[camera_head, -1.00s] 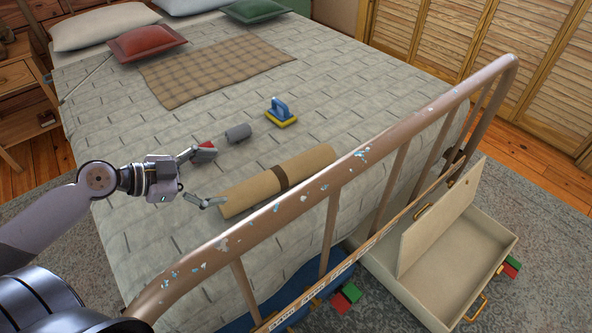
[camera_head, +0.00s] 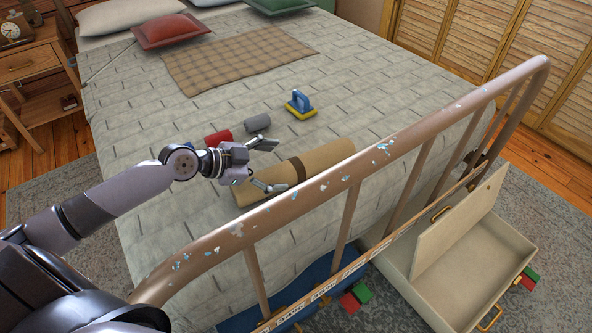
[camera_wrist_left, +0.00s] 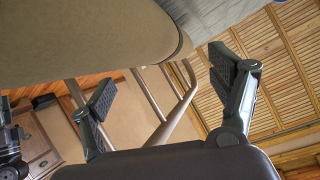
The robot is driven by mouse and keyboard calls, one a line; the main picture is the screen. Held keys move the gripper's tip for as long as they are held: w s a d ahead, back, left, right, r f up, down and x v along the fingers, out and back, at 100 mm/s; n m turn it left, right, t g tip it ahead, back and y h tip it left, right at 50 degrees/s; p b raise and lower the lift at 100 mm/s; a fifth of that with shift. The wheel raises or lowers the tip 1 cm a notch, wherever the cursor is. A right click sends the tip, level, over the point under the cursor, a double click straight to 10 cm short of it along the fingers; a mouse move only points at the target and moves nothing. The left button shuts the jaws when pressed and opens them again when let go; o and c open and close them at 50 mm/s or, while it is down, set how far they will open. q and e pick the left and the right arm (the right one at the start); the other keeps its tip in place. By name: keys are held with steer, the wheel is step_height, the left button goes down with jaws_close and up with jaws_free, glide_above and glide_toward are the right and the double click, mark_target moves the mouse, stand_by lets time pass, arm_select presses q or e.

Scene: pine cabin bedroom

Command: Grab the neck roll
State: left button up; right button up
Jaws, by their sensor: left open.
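The neck roll, a long tan cylinder with a dark brown band (camera_head: 318,158), lies on the bed beside the metal footboard. My left gripper (camera_head: 272,166) is open, with its fingers spread near the left part of the roll, and nothing is between them. In the left wrist view the roll (camera_wrist_left: 85,40) fills the upper left, large and close, beyond the open fingers (camera_wrist_left: 165,80). I cannot tell whether any finger touches it. My right gripper is not in view.
The footboard rail (camera_head: 400,135) runs close along the roll's near side. A red cylinder (camera_head: 218,138), a grey cylinder (camera_head: 257,122) and a blue-and-yellow block-like tool (camera_head: 300,105) lie on the bed behind the gripper.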

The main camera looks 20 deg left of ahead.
mark_target(290, 167)
arm_select(q)
steer(key=shift+x, duration=2.7)
steer(key=shift+s+d, duration=0.1)
steer(key=shift+s, duration=0.05)
steer(key=shift+c, duration=0.3)
steer(key=shift+f, duration=0.15)
steer(key=c, duration=1.5)
steer(key=shift+c, duration=0.2)
